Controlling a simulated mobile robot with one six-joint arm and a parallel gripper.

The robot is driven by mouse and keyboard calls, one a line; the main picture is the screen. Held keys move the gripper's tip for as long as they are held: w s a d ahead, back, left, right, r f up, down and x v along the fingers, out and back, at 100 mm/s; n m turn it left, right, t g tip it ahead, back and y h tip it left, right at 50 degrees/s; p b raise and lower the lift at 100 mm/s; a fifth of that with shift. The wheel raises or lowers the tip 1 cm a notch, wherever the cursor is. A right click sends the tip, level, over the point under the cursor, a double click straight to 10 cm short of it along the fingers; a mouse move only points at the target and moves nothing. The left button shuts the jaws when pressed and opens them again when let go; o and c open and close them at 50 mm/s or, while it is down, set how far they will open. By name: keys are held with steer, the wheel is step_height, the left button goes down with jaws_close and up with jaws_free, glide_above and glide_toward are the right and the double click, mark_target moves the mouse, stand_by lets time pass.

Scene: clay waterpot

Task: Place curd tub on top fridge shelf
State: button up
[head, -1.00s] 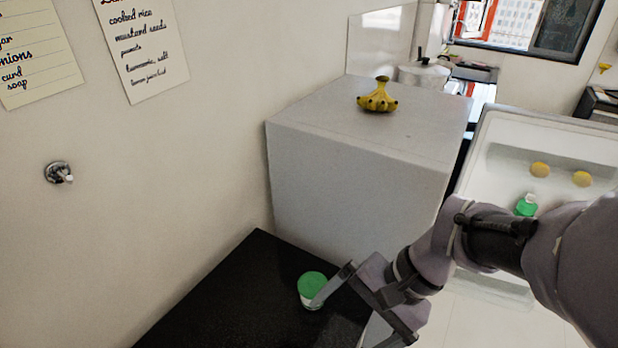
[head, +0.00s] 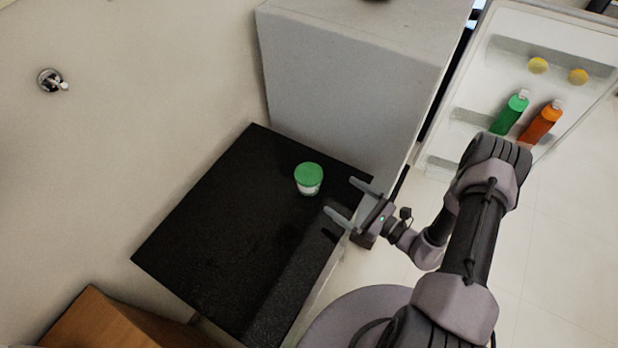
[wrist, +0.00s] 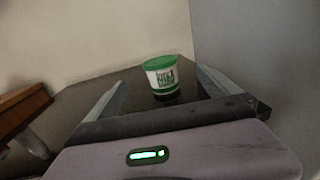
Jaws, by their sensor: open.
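The curd tub (head: 309,180) is a small white tub with a green lid. It stands upright on the black counter (head: 215,240). My gripper (head: 342,196) is open and low over the counter's right side, to the right of the tub, its fingers pointing toward it. In the wrist view the tub (wrist: 161,76) shows ahead, between the two fingers (wrist: 160,97) and apart from them. The fridge (head: 350,85) stands behind the counter with its door (head: 560,50) swung open at the right. The fridge's inner shelves are hidden from this side.
The door racks hold two yellow round items (head: 538,66), a green bottle (head: 511,112) and an orange bottle (head: 541,123). A wall tap (head: 52,81) is at the left. A wooden piece (head: 105,322) stands at the front left. Floor at right is clear.

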mark_target(309, 173)
steer(key=b+x, duration=0.2)
steer(key=x, duration=1.1)
steer(key=shift+a, duration=0.25)
steer(key=shift+d, duration=0.1)
steer(key=c, duration=2.1)
